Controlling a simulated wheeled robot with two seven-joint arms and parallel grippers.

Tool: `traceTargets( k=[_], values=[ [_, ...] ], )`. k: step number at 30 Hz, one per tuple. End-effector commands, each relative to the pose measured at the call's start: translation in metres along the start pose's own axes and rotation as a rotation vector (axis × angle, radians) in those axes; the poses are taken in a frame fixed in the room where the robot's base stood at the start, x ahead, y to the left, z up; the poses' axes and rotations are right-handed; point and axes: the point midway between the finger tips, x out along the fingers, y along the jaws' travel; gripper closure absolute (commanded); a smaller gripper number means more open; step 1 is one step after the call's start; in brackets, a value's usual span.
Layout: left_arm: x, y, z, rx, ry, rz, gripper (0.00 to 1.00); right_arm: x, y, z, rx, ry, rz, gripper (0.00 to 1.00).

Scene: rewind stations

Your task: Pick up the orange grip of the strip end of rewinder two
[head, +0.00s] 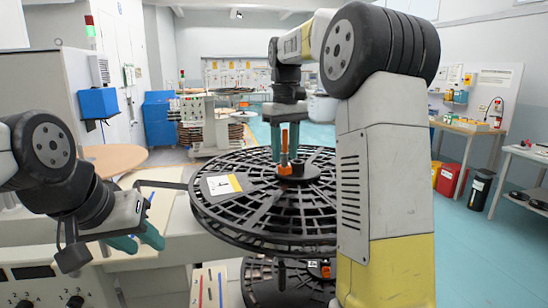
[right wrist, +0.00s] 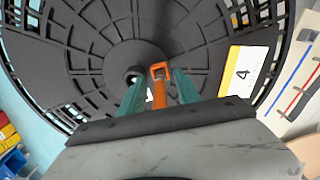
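The orange grip (head: 284,145) stands upright near the hub of a large black slotted reel (head: 225,218). In the right wrist view the orange grip (right wrist: 159,90) ends in a square loop. My right gripper (head: 285,140) points down over the reel, with its teal fingers on either side of the grip. In the right wrist view the right gripper (right wrist: 157,88) shows narrow gaps between the fingers and the grip, so it looks open around it. My left gripper (head: 138,240) is open and empty, left of the reel. The strip itself cannot be made out.
A white and yellow card marked 4 (right wrist: 243,76) lies on the reel. Another black reel (head: 262,283) sits below, with another orange piece (head: 326,270) beside it. A control panel with knobs (head: 45,287) is at lower left. Tables and bins stand far right.

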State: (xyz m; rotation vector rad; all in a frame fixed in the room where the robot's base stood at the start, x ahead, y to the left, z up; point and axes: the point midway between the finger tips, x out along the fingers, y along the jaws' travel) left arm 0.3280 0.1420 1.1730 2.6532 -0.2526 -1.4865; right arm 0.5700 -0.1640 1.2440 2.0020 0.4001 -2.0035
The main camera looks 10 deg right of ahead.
Motion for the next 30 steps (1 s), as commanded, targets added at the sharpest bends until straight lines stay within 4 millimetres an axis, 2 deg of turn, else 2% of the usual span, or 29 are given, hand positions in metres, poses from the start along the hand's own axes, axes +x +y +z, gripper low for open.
traceTargets(
  k=[8, 14, 15, 30],
  values=[
    [0.0000, 0.0000, 0.0000, 0.000, 0.000, 0.000, 0.64, 0.0044, -0.0001, 0.0001, 0.000, 0.001, 0.000, 0.61],
    [0.0000, 0.0000, 0.0000, 0.000, 0.000, 0.000, 0.64, 0.0042, -0.0001, 0.0000, 0.000, 0.001, 0.000, 0.98],
    [0.0000, 0.0000, 0.0000, 0.000, 0.000, 0.000, 0.64, 0.0042, 0.0000, 0.0000, 0.000, 0.001, 0.000, 1.00],
    [0.0000, 0.0000, 0.0000, 0.000, 0.000, 0.000, 0.64, -0.0018, 0.0002, -0.0004, 0.000, 0.003, 0.001, 1.00]
  ],
)
